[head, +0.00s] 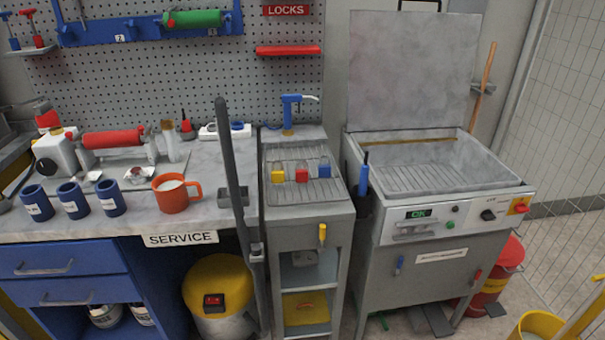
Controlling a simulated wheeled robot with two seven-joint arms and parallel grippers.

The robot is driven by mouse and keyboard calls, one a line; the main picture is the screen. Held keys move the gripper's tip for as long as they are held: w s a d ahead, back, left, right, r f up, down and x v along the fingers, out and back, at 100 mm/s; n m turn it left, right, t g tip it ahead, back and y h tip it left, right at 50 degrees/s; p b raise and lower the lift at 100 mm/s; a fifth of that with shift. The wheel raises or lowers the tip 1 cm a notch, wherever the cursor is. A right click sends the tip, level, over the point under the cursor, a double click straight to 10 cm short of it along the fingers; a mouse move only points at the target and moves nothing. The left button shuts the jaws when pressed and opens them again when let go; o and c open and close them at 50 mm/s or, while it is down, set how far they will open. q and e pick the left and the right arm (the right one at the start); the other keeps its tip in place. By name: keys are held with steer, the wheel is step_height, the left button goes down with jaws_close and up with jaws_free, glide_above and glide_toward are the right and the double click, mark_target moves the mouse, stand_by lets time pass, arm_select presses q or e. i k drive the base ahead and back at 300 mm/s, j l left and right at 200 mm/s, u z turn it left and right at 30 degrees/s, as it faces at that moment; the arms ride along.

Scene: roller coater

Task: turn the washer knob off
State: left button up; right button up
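The washer (385,275) is a grey steel cabinet on the right with its lid (412,70) raised and an open basin (420,172). Its front panel has a green display (418,213) reading "OK". A black knob (488,215) sits toward the right of the panel, beside a red and yellow switch (519,206). The knob is too small to tell which way it points. Neither of my grippers shows in the head view.
A narrow cart (308,215) with coloured padlocks stands left of the washer. A dark upright bar (232,170) stands before the workbench (100,228), which holds an orange mug (176,194). A yellow bin (541,326) and a red bin (500,275) are at lower right.

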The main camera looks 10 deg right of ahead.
mark_target(487, 216)
steer(key=z, duration=1.25)
